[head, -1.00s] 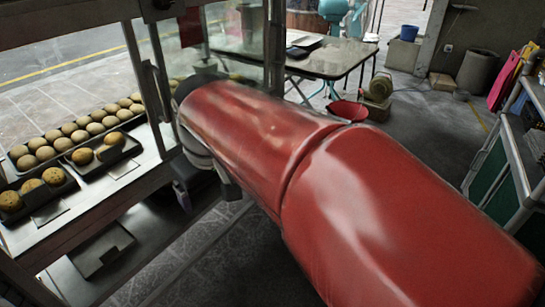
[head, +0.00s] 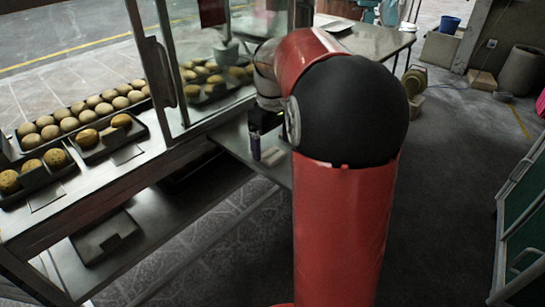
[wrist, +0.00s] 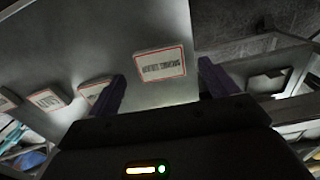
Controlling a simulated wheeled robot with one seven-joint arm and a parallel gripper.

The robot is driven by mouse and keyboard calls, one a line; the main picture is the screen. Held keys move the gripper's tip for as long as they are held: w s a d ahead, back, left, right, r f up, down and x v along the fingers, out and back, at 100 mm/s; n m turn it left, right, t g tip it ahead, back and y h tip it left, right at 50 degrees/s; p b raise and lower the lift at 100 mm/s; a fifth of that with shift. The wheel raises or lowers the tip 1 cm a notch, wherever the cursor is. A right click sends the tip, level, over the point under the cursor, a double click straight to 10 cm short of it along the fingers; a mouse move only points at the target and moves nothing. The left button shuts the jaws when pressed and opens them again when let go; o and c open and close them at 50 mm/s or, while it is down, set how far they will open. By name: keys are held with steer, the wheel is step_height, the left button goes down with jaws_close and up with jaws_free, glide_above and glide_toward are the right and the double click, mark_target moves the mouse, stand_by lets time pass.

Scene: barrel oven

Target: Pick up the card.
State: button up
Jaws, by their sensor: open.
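A white card (wrist: 160,64) with a red border and dark print lies on a grey metal surface in the wrist view. It appears ahead of and between the fingertips of my gripper (wrist: 162,82), which is open and empty with its two purple fingers apart. I cannot tell the exact distance to the card. In the head view my gripper (head: 262,140) is by the counter, right of the glass case, partly hidden by my arm.
More white cards (wrist: 46,98) stretch to the left in the wrist view, one (wrist: 94,90) near the left finger. In the head view, trays of buns (head: 85,120) stand on the counter. A glass panel (head: 160,75) stands left of my gripper.

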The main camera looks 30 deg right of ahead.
mark_target(272, 154)
step_height(272, 154, down, 3)
steer(key=shift+r, duration=0.2)
steer(key=c, duration=1.1)
steer(key=shift+o, duration=0.2)
steer(key=shift+r, duration=0.1)
step_height(272, 154, up, 20)
steer(key=p, duration=0.3)
